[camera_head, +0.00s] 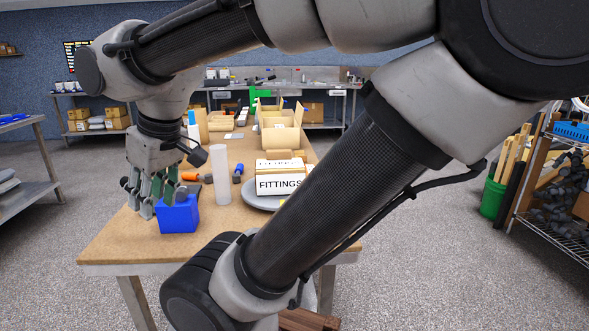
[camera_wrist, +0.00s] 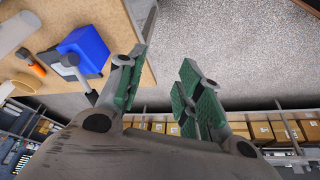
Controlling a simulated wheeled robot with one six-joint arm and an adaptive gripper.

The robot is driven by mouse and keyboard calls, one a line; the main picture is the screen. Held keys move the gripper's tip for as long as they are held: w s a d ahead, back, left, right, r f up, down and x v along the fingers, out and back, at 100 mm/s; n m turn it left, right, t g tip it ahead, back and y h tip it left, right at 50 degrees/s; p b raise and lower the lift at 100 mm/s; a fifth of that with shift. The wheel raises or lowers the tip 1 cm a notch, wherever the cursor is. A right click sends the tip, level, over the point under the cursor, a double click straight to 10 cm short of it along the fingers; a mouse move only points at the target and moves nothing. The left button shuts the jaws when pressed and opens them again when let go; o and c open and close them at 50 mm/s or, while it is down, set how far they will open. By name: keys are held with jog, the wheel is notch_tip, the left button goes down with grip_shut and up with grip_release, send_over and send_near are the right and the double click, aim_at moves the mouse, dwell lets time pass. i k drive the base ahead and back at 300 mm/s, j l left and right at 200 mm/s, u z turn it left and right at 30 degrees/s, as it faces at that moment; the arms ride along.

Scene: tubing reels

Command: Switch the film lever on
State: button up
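I cannot pick out the film lever for certain in either view. The blue box (camera_head: 179,216) stands near the table's front left edge and also shows in the wrist view (camera_wrist: 86,48). My gripper (camera_head: 149,207) points down just left of the blue box, partly overlapping it in the head view. Its green-padded fingers (camera_wrist: 164,68) are apart, with nothing between them but floor beyond the table edge.
On the wooden table (camera_head: 130,240) stand an upright white tube (camera_head: 221,176), a FITTINGS box (camera_head: 280,180) on a grey disc and open cardboard boxes (camera_head: 280,130). An orange-handled tool (camera_head: 191,177) lies behind the blue box. The table's front left corner is bare.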

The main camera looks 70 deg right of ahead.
aim_at(236, 177)
jog(key=z, duration=1.5)
jog(key=i+j, duration=0.1)
jog(key=j, duration=1.3)
jog(key=i, duration=0.05)
